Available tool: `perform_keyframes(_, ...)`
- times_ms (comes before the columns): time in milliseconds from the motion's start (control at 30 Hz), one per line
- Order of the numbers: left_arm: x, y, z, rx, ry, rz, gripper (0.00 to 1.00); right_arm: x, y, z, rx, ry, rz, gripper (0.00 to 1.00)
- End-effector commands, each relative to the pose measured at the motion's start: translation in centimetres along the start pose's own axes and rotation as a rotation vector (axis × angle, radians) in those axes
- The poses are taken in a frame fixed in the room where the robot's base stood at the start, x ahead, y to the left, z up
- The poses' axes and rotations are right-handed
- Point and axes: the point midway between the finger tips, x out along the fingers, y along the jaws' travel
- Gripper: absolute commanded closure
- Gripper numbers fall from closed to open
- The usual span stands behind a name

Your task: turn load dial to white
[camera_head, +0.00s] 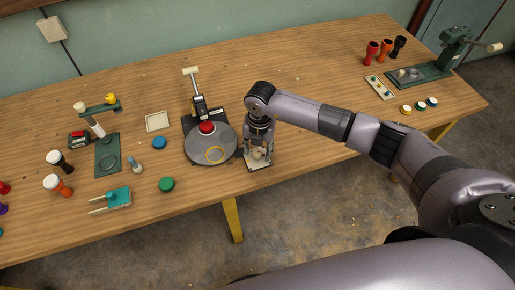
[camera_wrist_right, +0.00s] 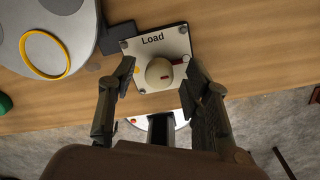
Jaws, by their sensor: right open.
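The load dial is a cream round knob (camera_wrist_right: 159,73) on a pale square plate marked "Load" (camera_wrist_right: 178,42), in the right wrist view. My right gripper (camera_wrist_right: 160,78) is open, with one finger on each side of the knob and visible gaps between. In the head view the right gripper (camera_head: 259,148) points down over the plate (camera_head: 258,167), hiding most of it. My left gripper is not in view.
A grey round device with a red button (camera_head: 207,127) and a yellow ring (camera_head: 215,155) stands just left of the plate. A green button (camera_head: 166,184) lies farther left. The table's front edge is close. Clear wood (camera_head: 330,85) lies behind my right arm.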

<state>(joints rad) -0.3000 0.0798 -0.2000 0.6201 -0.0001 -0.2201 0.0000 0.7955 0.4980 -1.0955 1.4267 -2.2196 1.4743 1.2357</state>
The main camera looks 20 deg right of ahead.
Motion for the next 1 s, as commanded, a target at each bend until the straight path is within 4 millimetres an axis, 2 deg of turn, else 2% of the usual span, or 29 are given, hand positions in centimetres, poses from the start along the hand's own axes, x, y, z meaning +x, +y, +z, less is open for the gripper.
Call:
perform_keyframes(167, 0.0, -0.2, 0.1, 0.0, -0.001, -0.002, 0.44, -0.1, 0.0, 0.0, -0.001, 0.001, 0.0, 0.55)
perform_keyframes(267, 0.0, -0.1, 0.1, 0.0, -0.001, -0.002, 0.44, -0.8, 0.0, 0.0, -0.001, 0.0, 0.0, 0.55)
perform_keyframes(367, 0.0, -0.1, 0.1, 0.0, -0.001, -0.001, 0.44, -2.4, 0.1, 0.1, -0.002, -0.003, 0.002, 0.55)
perform_keyframes(700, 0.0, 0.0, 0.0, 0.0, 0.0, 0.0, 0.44, -9.4, 0.0, 0.1, -0.001, -0.003, 0.002, 0.55)
perform_keyframes(833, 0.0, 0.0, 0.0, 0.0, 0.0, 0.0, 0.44, -11.1, 0.0, 0.1, 0.0, -0.001, 0.001, 0.55)
perform_keyframes(1000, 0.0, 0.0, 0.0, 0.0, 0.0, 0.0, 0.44, -12.0, 0.0, 0.0, 0.0, 0.0, 0.0, 0.55)
